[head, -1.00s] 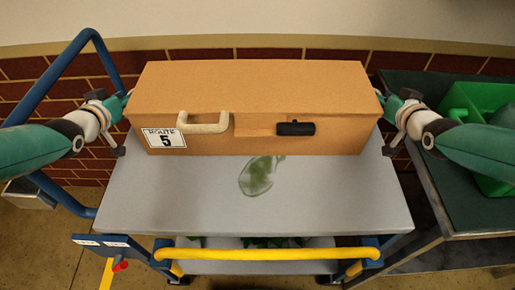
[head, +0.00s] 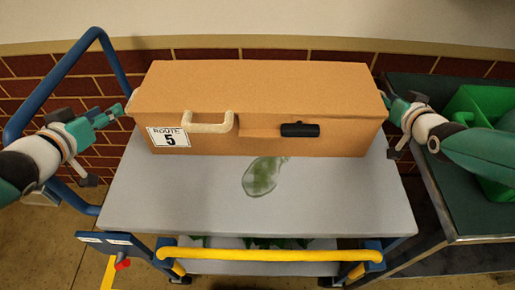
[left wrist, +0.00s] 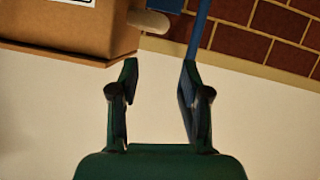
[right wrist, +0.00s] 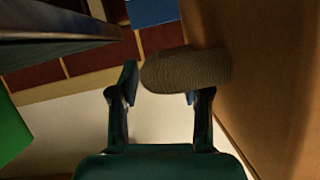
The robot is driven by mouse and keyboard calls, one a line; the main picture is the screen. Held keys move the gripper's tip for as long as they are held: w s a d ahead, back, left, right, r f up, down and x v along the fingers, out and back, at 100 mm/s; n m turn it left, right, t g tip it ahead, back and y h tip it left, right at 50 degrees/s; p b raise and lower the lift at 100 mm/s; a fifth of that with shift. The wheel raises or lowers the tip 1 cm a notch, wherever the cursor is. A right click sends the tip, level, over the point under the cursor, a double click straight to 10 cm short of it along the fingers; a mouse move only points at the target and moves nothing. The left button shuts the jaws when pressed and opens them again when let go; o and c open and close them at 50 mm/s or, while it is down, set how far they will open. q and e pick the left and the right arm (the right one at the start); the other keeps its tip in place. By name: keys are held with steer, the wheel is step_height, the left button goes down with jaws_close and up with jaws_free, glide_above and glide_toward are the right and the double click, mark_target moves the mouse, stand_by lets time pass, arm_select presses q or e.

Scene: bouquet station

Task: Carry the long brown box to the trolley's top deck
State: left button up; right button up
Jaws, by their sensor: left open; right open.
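The long brown box (head: 255,90) rests on the grey top deck (head: 330,195) of the trolley, toward its back, with a pale handle (head: 208,123), a black latch and a "Route 5" label on its front. My left gripper (head: 116,112) is open and empty, just off the box's left end. In the left wrist view, the box (left wrist: 80,30) and a pale end handle (left wrist: 148,21) lie ahead of its fingers. My right gripper (head: 389,100) is open at the box's right end. In the right wrist view, a woven end handle (right wrist: 190,70) is at its fingertips; contact is unclear.
A blue rail (head: 70,60) rises at the trolley's left. A yellow bar (head: 265,255) runs along its front. A dark side table (head: 410,90) with a green crate (head: 470,98) stands close at the right. A green smear (head: 262,176) marks the front deck, which is otherwise clear.

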steer(key=a+v, duration=0.1)
steer(key=v, duration=1)
steer(key=shift+s+d+r, duration=0.15)
steer(key=shift+s+d, duration=0.25)
steer(key=shift+d, duration=0.1)
